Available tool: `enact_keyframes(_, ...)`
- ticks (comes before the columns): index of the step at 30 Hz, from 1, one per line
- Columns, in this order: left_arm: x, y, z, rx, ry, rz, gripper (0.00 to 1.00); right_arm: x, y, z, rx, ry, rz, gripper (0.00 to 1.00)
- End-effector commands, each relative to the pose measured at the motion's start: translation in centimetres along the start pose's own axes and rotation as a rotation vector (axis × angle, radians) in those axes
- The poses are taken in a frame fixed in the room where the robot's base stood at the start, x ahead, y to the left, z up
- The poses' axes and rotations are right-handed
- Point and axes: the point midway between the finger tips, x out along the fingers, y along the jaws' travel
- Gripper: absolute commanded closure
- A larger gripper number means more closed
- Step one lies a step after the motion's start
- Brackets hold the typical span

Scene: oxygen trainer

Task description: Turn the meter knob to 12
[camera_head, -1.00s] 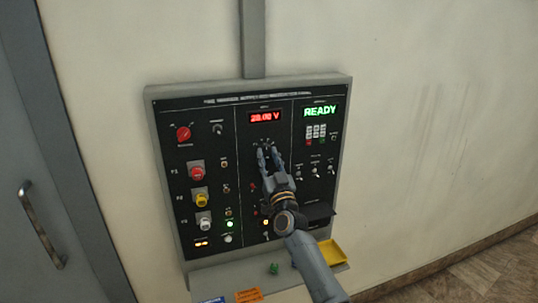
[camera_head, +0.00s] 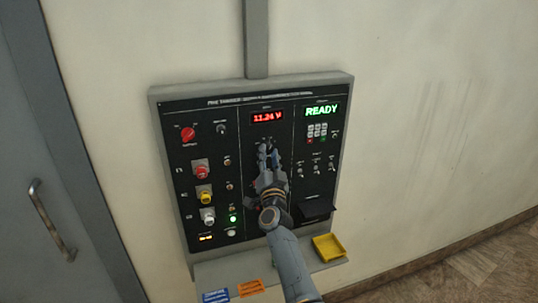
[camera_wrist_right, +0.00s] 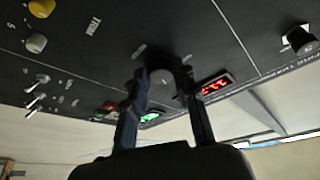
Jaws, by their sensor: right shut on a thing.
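The meter display (camera_head: 267,117) at the top middle of the panel reads about 11.24 V in red digits. The meter knob just below it is mostly hidden by my fingers in the head view. In the wrist view the round dark knob (camera_wrist_right: 162,76) sits between the fingertips. My right gripper (camera_head: 268,150) reaches up to the panel from below, shut on this knob; it also shows in the wrist view (camera_wrist_right: 163,85). The red display (camera_wrist_right: 214,86) shows there too, beside the right finger. My left gripper is not in view.
A yellow tray (camera_head: 328,248) sits on the shelf below. A grey door (camera_head: 30,120) is at the left.

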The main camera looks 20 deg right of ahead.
Motion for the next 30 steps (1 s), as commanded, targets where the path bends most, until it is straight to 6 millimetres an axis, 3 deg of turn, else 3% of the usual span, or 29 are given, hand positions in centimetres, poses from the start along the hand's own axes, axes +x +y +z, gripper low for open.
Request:
enact_keyframes(9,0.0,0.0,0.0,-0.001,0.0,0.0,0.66,0.0,0.0,0.0,0.001,0.001,0.0,1.0)
enact_keyframes(10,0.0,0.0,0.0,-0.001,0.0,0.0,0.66,0.0,0.0,0.0,0.001,0.001,0.0,0.68)
enact_keyframes(13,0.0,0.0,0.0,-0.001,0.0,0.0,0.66,0.0,0.0,0.0,0.0,0.001,0.0,0.49)
enact_keyframes(25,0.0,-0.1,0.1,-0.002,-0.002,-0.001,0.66,0.0,0.0,0.0,-0.001,0.001,0.0,0.49)
enact_keyframes(30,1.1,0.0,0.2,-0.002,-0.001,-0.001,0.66,-0.1,0.4,0.2,-0.075,0.005,-0.03,0.49)
